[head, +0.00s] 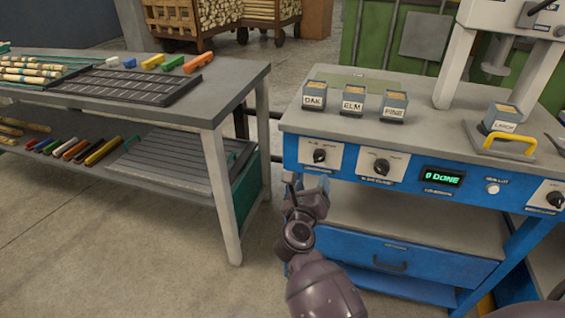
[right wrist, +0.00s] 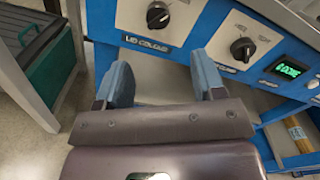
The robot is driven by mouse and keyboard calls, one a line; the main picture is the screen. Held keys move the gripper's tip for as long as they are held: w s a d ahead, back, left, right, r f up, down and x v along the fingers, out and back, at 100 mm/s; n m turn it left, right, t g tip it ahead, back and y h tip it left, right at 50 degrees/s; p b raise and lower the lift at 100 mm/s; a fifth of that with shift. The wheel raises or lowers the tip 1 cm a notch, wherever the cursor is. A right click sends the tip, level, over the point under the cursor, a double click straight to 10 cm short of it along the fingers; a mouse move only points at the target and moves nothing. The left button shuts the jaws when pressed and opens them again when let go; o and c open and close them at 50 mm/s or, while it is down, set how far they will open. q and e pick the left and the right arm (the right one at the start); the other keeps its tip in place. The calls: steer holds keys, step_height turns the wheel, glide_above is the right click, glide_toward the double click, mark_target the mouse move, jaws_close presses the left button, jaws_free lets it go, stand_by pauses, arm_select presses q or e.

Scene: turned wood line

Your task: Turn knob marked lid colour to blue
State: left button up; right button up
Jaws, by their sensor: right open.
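The knob marked lid colour (head: 320,155) is a black dial on a white plate at the left end of the blue machine front. It also shows at the top of the right wrist view (right wrist: 158,14), above a label reading "LID COLOUR" (right wrist: 146,44). I cannot tell its setting; the small position words are too small to read surely. My right gripper (head: 312,182) is just below and in front of this knob, open and empty. In the right wrist view its two blue-grey fingers (right wrist: 163,76) are spread below the label, apart from the knob. My left gripper is not in view.
A second black knob (head: 381,166) sits to the right, then a green display (head: 443,177) reading "0 DONE". Boxes marked oak (head: 315,97), elm (head: 353,101) and pine (head: 394,105) stand on the machine top. A grey workbench (head: 225,95) stands left, with floor between.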

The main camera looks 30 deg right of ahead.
mark_target(318, 161)
steer(key=x, duration=0.4)
steer(key=b+x, duration=0.1)
steer(key=x, duration=0.4)
steer(key=shift+w+d+f, duration=0.2)
steer(key=shift+w, duration=0.1)
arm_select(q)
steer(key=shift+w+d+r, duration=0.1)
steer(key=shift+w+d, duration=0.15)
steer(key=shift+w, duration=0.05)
arm_select(e)
steer(key=shift+w+d+r, duration=0.1)
steer(key=shift+w+d, duration=0.3)
steer(key=shift+d, duration=0.05)
steer(key=shift+c, duration=0.2)
